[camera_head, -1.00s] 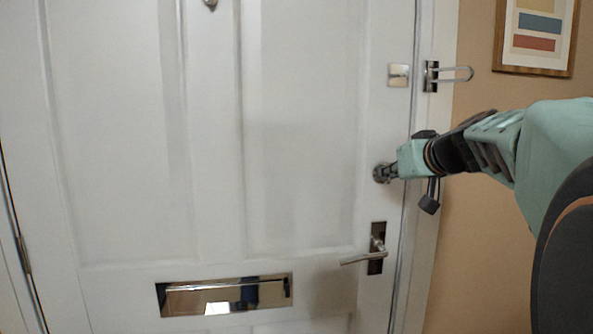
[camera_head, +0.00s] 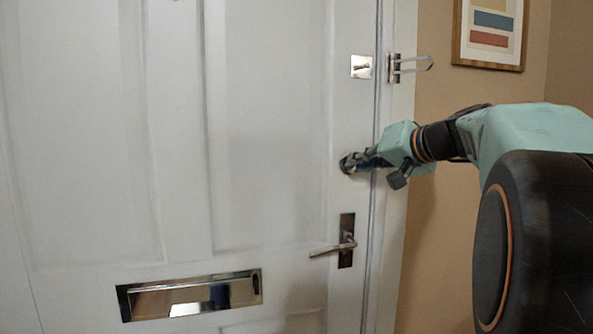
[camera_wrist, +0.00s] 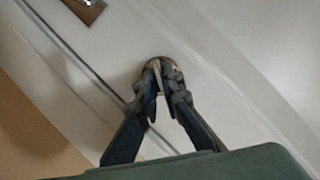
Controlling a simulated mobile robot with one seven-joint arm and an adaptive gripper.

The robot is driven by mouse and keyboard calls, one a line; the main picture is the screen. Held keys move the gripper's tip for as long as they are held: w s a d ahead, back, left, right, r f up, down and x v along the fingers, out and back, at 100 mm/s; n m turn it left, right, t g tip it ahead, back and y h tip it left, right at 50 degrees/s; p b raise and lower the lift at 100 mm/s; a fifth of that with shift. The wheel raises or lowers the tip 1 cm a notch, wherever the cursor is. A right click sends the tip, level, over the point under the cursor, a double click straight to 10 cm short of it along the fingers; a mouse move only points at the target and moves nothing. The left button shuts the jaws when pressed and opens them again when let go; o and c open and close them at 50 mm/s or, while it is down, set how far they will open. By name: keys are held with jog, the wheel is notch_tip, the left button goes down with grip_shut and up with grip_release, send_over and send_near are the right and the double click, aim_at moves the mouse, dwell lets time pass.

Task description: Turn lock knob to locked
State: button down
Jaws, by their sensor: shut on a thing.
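The lock knob (camera_head: 347,163) is a small round metal fitting on the white door, above the door handle and near the door's right edge. In the wrist view its round plate (camera_wrist: 161,66) shows behind the fingertips. My gripper (camera_head: 352,163) reaches it from the right. In the wrist view my gripper (camera_wrist: 160,85) has its two fingers closed together around the knob's grip. The fingers hide most of the knob, so its exact angle is hard to tell.
A lever handle (camera_head: 345,243) sits below the knob, and a metal letter slot (camera_head: 190,295) lies lower left. A square plate (camera_head: 361,67) and a swing-bar latch (camera_head: 408,66) are above. A framed picture (camera_head: 490,34) hangs on the tan wall.

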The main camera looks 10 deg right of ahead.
jog(key=shift+d+f+m+t+y+b, duration=0.1)
jog(key=shift+m+t+y+b, duration=0.5)
jog(key=shift+m, duration=0.9)
jog(key=shift+d+f+m+t+y+b, duration=0.2)
jog(key=shift+m+y+b, duration=0.55)
jog(key=shift+m, duration=0.75)
jog(key=shift+f+m+t+y+b, duration=0.1)
jog(key=shift+m+t+y+b, duration=0.6)
jog(key=shift+m, duration=0.8)
jog(key=shift+r, duration=0.1)
jog(key=c, duration=2.1)
grip_release()
jog(key=v, duration=1.2)
jog(key=shift+r, duration=0.15)
jog(key=shift+w+a, duration=0.1)
jog(key=shift+a, duration=0.05)
